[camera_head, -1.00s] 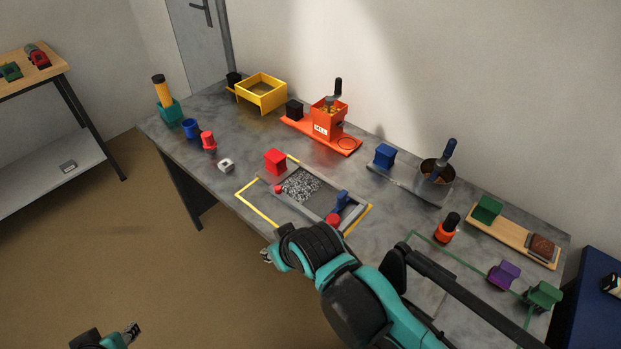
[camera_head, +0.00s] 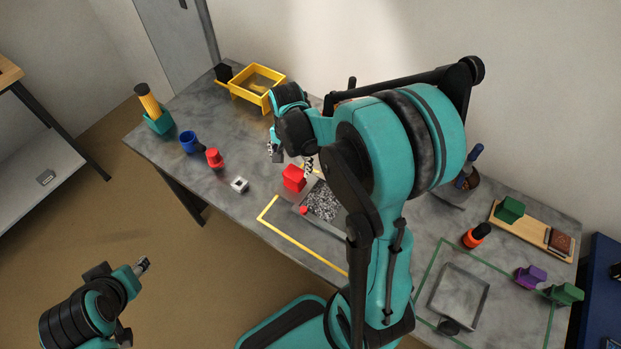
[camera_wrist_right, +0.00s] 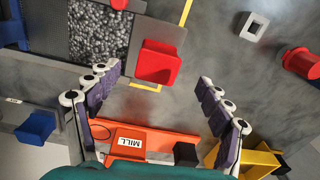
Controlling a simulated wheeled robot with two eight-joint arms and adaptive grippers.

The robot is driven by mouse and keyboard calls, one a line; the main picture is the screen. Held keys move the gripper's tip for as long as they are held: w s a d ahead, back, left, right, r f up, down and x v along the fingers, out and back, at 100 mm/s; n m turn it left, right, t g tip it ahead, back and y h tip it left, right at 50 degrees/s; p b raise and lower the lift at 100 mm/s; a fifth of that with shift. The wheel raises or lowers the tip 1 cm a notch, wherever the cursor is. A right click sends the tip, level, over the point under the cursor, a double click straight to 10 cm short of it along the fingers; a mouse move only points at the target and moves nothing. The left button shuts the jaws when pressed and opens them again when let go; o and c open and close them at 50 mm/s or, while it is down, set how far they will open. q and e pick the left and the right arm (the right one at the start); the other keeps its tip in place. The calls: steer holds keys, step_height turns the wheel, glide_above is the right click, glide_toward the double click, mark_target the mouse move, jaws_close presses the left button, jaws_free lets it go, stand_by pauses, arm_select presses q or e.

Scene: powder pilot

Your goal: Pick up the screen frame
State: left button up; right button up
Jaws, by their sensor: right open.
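Which object is the screen frame is not certain from the pictures. A flat grey frame (camera_head: 318,230) holds speckled grey granules, with a red block (camera_head: 293,178) at its far corner; my right arm hides its right part. My right gripper (camera_head: 290,158) is open and empty above the table, between the yellow frame and the red block. In the right wrist view its spread fingers (camera_wrist_right: 158,76) show the red block (camera_wrist_right: 158,62) beyond them. My left gripper (camera_head: 142,266) is over the floor, away from the table.
The orange mill (camera_wrist_right: 140,143) is below the fingers in the wrist view. A red piece (camera_head: 214,158), a blue cup (camera_head: 190,143) and a small white piece (camera_head: 239,184) stand at left. A grey square tray (camera_head: 440,310) lies inside a green outline at right.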

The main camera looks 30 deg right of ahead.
mark_target(294, 173)
steer(key=shift+w+d+f+m, duration=0.2)
steer(key=shift+w+d+m, duration=0.05)
steer(key=shift+w+m, duration=0.1)
steer(key=shift+d+f, duration=0.1)
steer(key=shift+f, duration=0.15)
step_height(294, 173, down, 8)
steer(key=b, duration=0.3)
steer(key=shift+d+r, duration=0.15)
steer(key=shift+r, duration=0.1)
steer(key=shift+s, duration=0.1)
steer(key=c, duration=1.5)
